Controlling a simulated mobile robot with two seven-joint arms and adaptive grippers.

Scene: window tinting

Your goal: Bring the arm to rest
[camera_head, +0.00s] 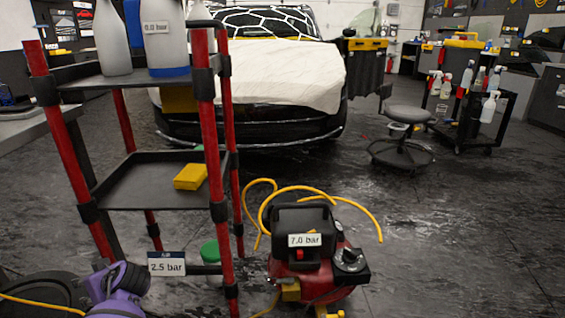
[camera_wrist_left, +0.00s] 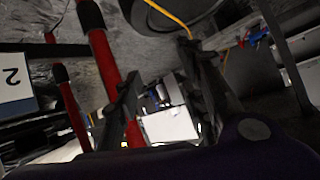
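My left arm is purple where it comes in at the bottom left of the head view, beside the lower part of the red-posted cart (camera_head: 150,182). In the left wrist view my left gripper (camera_wrist_left: 160,60) has its two dark fingers apart, with nothing seen between them. A red cart post (camera_wrist_left: 112,75) runs close by the fingers in that view. The fingertips cannot be made out in the head view. My right gripper is in neither view.
A yellow block (camera_head: 190,177) lies on the cart's middle shelf. A red and black compressor (camera_head: 305,255) with a yellow hose stands right of the cart. A stool (camera_head: 405,130), a bottle trolley (camera_head: 470,125) and a covered car (camera_head: 255,75) are behind. The right floor is clear.

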